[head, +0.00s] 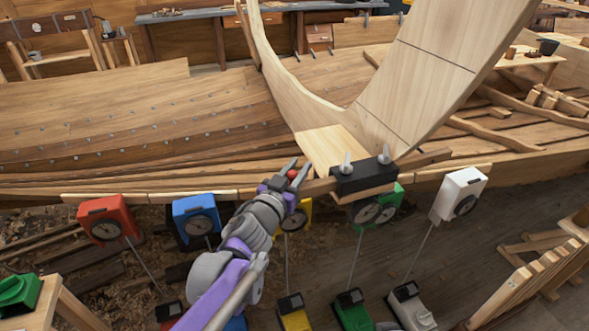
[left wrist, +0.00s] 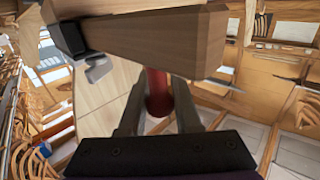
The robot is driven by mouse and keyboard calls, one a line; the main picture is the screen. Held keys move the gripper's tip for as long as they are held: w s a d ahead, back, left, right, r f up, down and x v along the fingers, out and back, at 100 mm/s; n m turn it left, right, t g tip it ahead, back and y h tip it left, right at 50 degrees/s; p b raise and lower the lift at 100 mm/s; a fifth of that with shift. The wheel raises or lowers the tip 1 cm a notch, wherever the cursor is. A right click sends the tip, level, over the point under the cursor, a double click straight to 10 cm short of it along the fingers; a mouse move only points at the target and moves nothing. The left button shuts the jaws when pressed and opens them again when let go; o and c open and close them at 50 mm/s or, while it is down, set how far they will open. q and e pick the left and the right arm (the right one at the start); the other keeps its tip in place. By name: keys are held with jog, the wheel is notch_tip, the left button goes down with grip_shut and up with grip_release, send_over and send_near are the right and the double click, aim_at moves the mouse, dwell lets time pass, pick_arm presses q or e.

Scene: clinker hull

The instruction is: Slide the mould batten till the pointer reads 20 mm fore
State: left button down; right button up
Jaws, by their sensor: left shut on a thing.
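The mould batten (head: 318,186) is a wooden bar running across the hull's edge, under a black clamp block (head: 364,176) with two silver wing screws. My left gripper (head: 297,170) is at its left end, shut on a red knob (head: 292,174). In the left wrist view the red knob (left wrist: 157,95) is between my fingers, with the batten's wooden end (left wrist: 160,40) just above. A round dial (head: 366,212) hangs under the block; its pointer and marks are too small to read. My right gripper is not in view.
Dial boxes on thin rods stand along the hull: red (head: 105,218), blue (head: 196,217), yellow (head: 305,210), green (head: 392,203) and white (head: 460,192). The yellow box is close behind my left arm. A tall curved wooden mould (head: 425,70) rises behind the block.

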pick_arm(q)
jog(key=c, duration=0.6)
grip_release()
jog(key=b+v, duration=0.1)
jog(key=v, duration=1)
jog(key=shift+b, duration=0.35)
jog(key=shift+w, duration=0.1)
jog(key=s+a+f+n+g+y, duration=0.25)
jog(key=a+f+y, duration=0.25)
jog(key=a, duration=0.3)
jog(key=s+a+f+n+g+y, duration=0.1)
jog(key=s+a+f+n+y, duration=0.25)
jog(key=a+f+y, duration=0.35)
jog(key=s+f+g+h, duration=0.3)
jog(key=s+f+g, duration=0.4)
jog(key=s+f, duration=0.4)
jog(key=s, duration=0.4)
jog(key=shift+s+a+m+h+p, duration=0.2)
jog(key=shift+m+h+p, duration=0.1)
jog(key=shift+h+p, duration=0.1)
